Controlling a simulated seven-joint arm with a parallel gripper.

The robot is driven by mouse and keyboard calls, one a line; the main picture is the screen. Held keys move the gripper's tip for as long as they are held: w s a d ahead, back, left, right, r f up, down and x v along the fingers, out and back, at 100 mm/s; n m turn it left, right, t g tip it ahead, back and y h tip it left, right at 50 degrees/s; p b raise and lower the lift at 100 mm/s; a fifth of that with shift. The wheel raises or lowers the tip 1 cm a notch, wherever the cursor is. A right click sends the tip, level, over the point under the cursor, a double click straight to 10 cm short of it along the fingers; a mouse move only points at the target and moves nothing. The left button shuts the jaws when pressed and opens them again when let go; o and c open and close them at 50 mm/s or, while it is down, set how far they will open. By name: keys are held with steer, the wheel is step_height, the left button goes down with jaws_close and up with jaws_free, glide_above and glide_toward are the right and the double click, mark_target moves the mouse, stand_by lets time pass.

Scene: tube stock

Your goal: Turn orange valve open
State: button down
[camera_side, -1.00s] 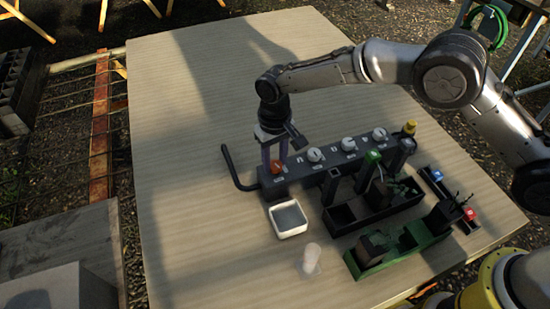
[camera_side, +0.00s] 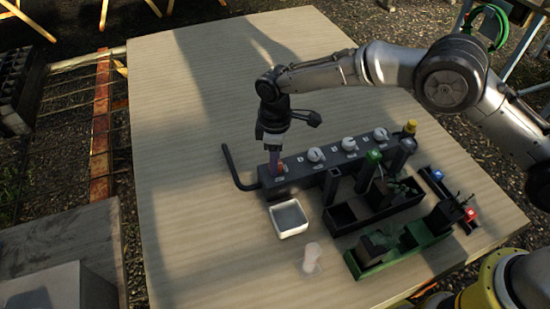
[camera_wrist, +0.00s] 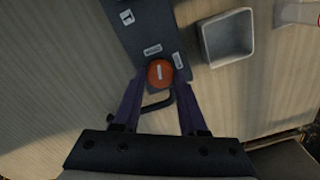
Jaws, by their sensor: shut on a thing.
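The orange valve (camera_wrist: 160,73) is a round knob with a pale mark, at the left end of the dark valve block (camera_side: 327,161). In the side view the valve (camera_side: 281,168) is partly hidden by my gripper. My gripper (camera_side: 272,170) points down over it. In the wrist view the purple fingers of my gripper (camera_wrist: 160,80) stand on either side of the knob, shut on it. The pale mark on the knob runs roughly along the picture's vertical.
Several white knobs (camera_side: 316,155) sit along the same block. A white tray (camera_side: 288,218) stands in front of it. A black box (camera_side: 343,215), a green box (camera_side: 370,258) and a clear cup (camera_side: 312,255) stand nearer. A bent black handle (camera_side: 238,170) is at left. The table's left side is clear.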

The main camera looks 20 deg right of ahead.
steer(key=shift+r+n, duration=0.1)
steer(key=shift+n, duration=1.4)
steer(key=shift+c, duration=2.2)
jaws_free()
step_height(320, 180, up, 14)
